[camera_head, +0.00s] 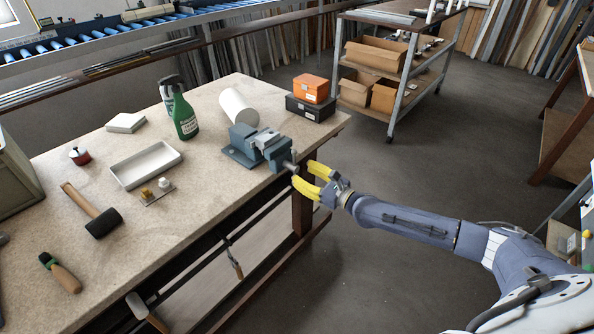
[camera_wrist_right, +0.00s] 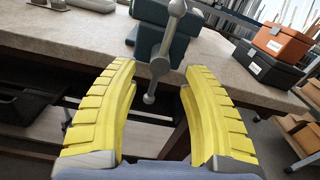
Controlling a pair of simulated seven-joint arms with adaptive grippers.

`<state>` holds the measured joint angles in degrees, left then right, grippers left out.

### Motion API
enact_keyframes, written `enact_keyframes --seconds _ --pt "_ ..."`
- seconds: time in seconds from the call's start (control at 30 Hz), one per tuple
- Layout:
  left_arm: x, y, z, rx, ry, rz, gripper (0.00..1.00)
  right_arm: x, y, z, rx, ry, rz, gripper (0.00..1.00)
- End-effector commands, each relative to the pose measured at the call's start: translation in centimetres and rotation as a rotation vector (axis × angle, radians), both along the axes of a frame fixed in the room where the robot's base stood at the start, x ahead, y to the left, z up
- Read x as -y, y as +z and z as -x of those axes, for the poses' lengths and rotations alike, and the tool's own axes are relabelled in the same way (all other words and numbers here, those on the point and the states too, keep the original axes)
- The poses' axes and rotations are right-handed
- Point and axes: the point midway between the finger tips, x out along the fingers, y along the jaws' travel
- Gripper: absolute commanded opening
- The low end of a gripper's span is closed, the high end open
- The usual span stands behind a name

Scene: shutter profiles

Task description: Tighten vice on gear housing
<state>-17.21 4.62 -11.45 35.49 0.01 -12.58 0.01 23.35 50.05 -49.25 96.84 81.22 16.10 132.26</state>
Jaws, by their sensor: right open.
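The blue-grey vice (camera_head: 245,155) sits at the right front edge of the workbench, and its front shows at the top of the right wrist view (camera_wrist_right: 172,45). A light grey piece, perhaps the gear housing (camera_head: 266,137), shows between its jaws; I cannot tell how tightly it is held. The vice's grey handle bar (camera_wrist_right: 156,80), with rounded ends, stands slightly tilted in front of the vice. My right gripper (camera_head: 304,173) has yellow fingers, open and pointed at the vice. In the wrist view its fingers (camera_wrist_right: 160,72) stand either side of the handle, with gaps. My left gripper is out of view.
Orange (camera_head: 311,88) and black boxes (camera_head: 310,108) stand behind the vice, near a white cylinder (camera_head: 238,107) and a green bottle (camera_head: 185,118). A white tray (camera_head: 146,165) and a mallet (camera_head: 96,214) lie left. The floor right of the bench is open.

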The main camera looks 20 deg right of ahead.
Motion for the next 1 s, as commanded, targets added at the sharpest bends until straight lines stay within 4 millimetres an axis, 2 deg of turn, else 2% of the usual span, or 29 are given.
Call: enact_keyframes --seconds 0.2,0.4,0.63,1.0 --pt "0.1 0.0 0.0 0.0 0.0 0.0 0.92 1.9 -0.1 3.4 -0.002 -0.001 0.002 0.47" --pt "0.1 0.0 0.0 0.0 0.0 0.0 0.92 3.0 -0.1 5.6 -0.003 -0.001 0.001 0.47" --pt "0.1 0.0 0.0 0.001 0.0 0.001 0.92 3.6 -0.1 6.7 -0.002 0.0 0.001 0.47" --pt "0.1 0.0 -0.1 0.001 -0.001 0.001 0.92 3.7 0.0 6.8 -0.001 0.0 0.0 0.47"
